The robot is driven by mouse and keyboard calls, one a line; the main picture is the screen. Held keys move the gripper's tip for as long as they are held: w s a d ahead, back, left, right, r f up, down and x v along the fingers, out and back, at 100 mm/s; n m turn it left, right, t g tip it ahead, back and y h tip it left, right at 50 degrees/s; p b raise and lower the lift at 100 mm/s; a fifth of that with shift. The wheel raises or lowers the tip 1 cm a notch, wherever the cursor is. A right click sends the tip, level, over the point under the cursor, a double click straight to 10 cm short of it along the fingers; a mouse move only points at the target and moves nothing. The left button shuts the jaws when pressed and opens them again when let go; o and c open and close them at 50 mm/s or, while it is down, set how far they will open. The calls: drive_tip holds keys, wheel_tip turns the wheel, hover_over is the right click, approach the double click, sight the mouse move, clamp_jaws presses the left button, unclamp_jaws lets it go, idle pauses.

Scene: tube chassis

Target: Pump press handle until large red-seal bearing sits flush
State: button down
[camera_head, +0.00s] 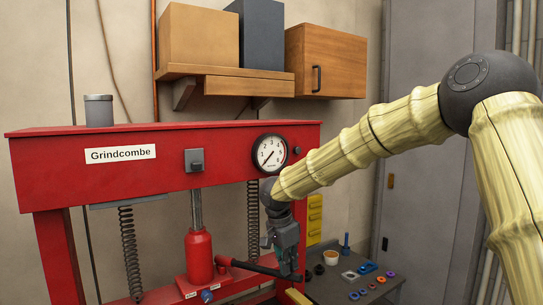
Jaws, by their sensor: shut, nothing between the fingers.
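The red press (60,155) labelled Grindcombe fills the left, with a round dial gauge (270,154) on its crossbeam. A red bottle jack (199,255) stands under the beam. The black press handle (252,266) runs from beside the jack to the right, ending near my gripper (288,272). My gripper points down, fingers shut and empty, at the handle's right end; I cannot tell whether they touch. I cannot make out a large red-seal bearing in the press; the lower part is cut off by the frame.
A dark side table (335,290) at lower right holds several small coloured rings (366,292), a blue part (367,267) and a small cup (331,257). A wall shelf (225,72) carries boxes, with a wooden cabinet (326,61) beside it. A grey locker (420,60) stands behind my arm.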

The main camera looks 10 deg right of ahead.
sight(287, 281)
drive_tip(key=shift+f+b, duration=0.55)
drive_tip(key=shift+f, duration=4.7)
wheel_tip(287, 281, up, 9)
drive_tip(key=p, duration=0.8)
drive_tip(key=shift+r, duration=2.85)
drive_tip(key=shift+f, duration=0.15)
drive_tip(key=shift+f, duration=5.8)
wheel_tip(287, 281, up, 12)
drive_tip(key=shift+f, duration=0.25)
